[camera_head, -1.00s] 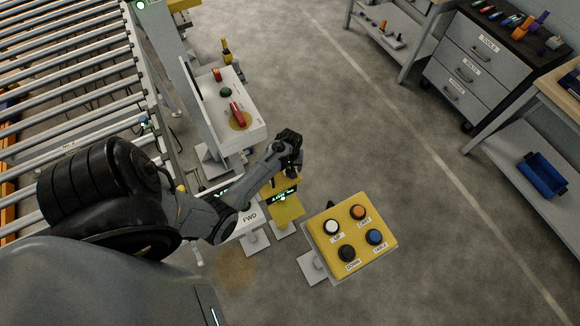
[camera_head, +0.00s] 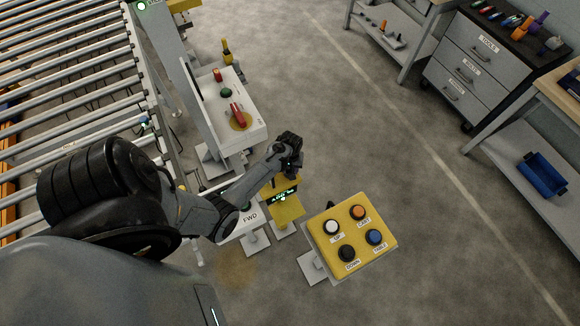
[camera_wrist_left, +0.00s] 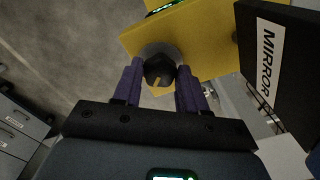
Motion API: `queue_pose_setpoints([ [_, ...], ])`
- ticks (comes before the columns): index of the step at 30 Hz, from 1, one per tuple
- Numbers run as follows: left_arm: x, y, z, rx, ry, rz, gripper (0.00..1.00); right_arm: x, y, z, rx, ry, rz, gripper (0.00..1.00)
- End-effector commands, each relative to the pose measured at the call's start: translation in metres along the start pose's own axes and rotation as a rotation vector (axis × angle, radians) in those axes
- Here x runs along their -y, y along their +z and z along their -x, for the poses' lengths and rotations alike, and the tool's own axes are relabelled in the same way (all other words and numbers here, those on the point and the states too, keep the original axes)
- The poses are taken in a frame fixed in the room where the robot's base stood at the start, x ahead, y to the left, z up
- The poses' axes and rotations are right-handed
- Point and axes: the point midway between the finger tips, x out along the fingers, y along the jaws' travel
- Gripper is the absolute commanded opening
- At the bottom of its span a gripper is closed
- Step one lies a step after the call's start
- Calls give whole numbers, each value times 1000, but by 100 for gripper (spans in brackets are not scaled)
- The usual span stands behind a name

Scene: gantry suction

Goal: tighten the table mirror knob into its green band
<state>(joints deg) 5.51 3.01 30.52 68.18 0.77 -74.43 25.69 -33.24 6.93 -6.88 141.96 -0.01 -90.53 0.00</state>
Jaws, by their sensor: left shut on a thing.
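The black mirror knob (camera_wrist_left: 158,69), with a pale pointer mark, sits on a round grey base on the yellow mirror mount (camera_wrist_left: 205,45). In the left wrist view, the purple fingers of my left gripper (camera_wrist_left: 160,76) are shut on the knob from both sides. In the head view, my left gripper (camera_head: 291,168) is over the yellow mount (camera_head: 287,209), whose small display glows green; its digits are too small to read surely. The gripper hides the knob there. No green band can be made out. My right gripper is not in view.
A black panel labelled MIRROR (camera_wrist_left: 270,65) stands close right of the fingers in the wrist view. In the head view, a yellow button box (camera_head: 352,238) is to the right, a FWD box (camera_head: 245,220) to the left, and a white switch box (camera_head: 237,110) behind.

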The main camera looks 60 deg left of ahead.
Motion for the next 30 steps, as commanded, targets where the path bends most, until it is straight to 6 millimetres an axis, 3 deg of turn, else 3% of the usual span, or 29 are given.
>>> queue_pose_setpoints([
  [1,1,0,5,1,-2,-40,11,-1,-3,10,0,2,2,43],
  [4,1,0,4,1,-2,-112,11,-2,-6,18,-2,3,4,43],
  [14,0,0,0,0,0,-145,11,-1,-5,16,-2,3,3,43],
  [15,0,0,0,0,0,-145,48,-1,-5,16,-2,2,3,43],
  [19,1,0,0,0,0,-144,67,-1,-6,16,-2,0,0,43],
  [30,0,0,3,-1,0,-143,67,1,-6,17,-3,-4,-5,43],
])
